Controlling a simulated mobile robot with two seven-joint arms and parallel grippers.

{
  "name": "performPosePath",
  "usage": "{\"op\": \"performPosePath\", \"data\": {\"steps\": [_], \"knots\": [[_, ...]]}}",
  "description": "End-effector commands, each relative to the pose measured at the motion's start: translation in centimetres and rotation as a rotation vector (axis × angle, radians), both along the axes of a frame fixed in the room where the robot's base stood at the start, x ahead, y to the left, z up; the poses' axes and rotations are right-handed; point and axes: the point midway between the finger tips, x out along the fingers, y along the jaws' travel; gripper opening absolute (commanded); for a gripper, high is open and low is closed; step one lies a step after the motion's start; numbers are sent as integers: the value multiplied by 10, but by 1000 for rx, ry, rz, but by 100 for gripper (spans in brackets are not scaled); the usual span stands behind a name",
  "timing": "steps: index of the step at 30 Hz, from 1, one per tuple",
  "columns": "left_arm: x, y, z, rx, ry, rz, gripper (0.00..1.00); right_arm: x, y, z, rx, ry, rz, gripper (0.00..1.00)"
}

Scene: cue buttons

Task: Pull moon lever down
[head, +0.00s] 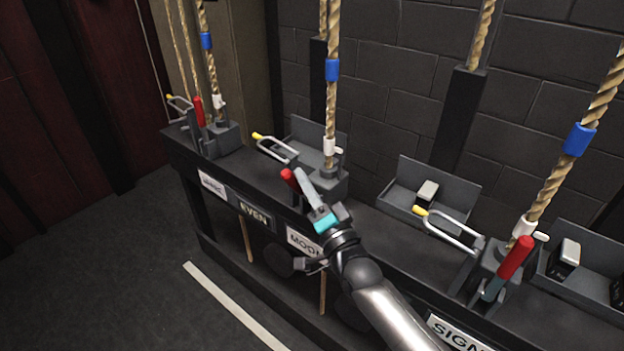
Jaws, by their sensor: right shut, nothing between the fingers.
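The moon lever (289,177) has a red grip and stands on the rail's middle rope lock, above the MOON label (303,242). Only the upper end of its red grip shows clearly; the rest is hidden behind my right gripper. My right gripper (306,186) is shut and empty, right beside the red grip and slightly to its right. I cannot tell whether it touches the lever. My left gripper is not in view.
A rope with a blue band (332,70) rises behind the gripper. A yellow-tipped metal loop (275,146) lies left of it. Other red levers stand at the left (199,111) and right (515,258). The floor (120,270) in front is clear.

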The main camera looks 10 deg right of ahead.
Motion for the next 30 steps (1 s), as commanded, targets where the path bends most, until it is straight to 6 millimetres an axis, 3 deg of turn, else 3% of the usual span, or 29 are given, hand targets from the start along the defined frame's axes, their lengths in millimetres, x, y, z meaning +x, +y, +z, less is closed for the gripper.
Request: {"op": "performPosePath", "data": {"steps": [6,18,30], "knots": [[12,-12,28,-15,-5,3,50,-10,12,-14,-123,-95,0,0],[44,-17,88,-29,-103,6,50,-25,31,-39,-358,-277,1,0],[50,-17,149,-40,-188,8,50,-33,43,-61,-549,-428,-1,0]]}}
